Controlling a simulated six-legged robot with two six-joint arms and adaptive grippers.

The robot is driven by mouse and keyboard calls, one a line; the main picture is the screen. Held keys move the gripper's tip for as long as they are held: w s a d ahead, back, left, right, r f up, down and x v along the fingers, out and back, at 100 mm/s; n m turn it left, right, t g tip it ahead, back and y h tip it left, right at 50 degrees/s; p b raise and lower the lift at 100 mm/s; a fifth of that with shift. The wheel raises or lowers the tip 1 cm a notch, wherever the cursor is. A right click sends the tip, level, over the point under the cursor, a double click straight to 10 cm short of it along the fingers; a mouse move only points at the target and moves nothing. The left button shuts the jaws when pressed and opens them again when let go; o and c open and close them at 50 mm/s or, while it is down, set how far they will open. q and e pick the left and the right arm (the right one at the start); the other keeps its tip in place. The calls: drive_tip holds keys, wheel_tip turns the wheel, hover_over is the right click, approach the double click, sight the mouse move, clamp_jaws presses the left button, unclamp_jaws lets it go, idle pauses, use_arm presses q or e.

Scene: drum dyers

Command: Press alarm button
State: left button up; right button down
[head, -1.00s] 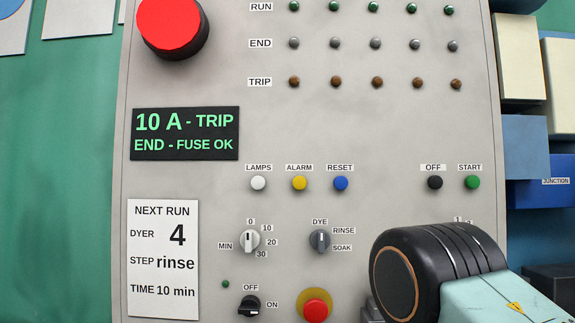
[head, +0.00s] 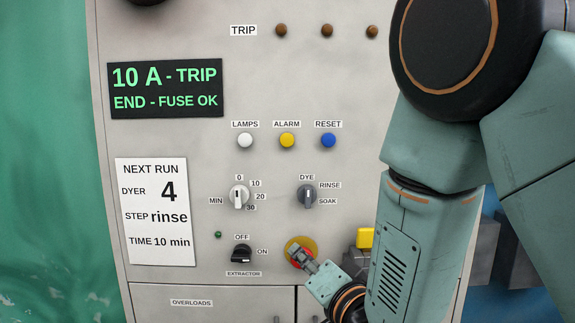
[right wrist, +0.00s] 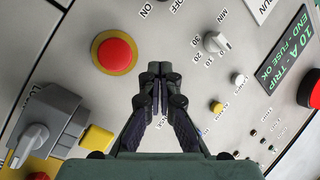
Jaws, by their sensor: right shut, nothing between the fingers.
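The yellow alarm button (head: 287,140) sits on the grey panel under the ALARM label, between a white LAMPS button (head: 245,140) and a blue RESET button (head: 328,140). It also shows in the right wrist view, right of the fingers, as a small yellow button (right wrist: 217,107). My right gripper (head: 302,256) is shut and empty, in front of the red stop button's area and below the alarm button in the head view. Its closed fingertips (right wrist: 158,72) point toward the panel, apart from the alarm button. My left gripper is not in view.
A red stop button on a yellow ring (right wrist: 115,53) is left of the fingers in the wrist view. A timer dial (head: 239,197), a DYE selector (head: 307,196) and an extractor switch (head: 242,254) are nearby. A grey box with a rotary handle (right wrist: 45,130) projects from the panel.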

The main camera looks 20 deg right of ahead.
sight(287, 140)
drive_tip(key=s+a+r+m+t+y+p, duration=0.1)
drive_tip(key=r+m+t+y, duration=0.1)
drive_tip(key=r, duration=0.7)
drive_tip(key=s+a+r+m+t+y+p, duration=0.1)
drive_tip(key=s+r+m+t+y, duration=0.1)
drive_tip(key=r, duration=0.7)
drive_tip(key=shift+s+a+r+m+t, duration=0.3)
drive_tip(key=shift+a+m+t, duration=0.1)
drive_tip(key=shift+t, duration=0.3)
drive_tip(key=shift+w, duration=0.1)
drive_tip(key=w, duration=0.3)
drive_tip(key=w+d, duration=0.1)
drive_tip(key=w, duration=0.1)
drive_tip(key=w+d, duration=0.1)
drive_tip(key=w, duration=0.2)
drive_tip(key=shift+w+d+f, duration=0.1)
drive_tip(key=shift+w+d, duration=0.15)
drive_tip(key=shift+w, duration=0.1)
drive_tip(key=shift+s, duration=0.1)
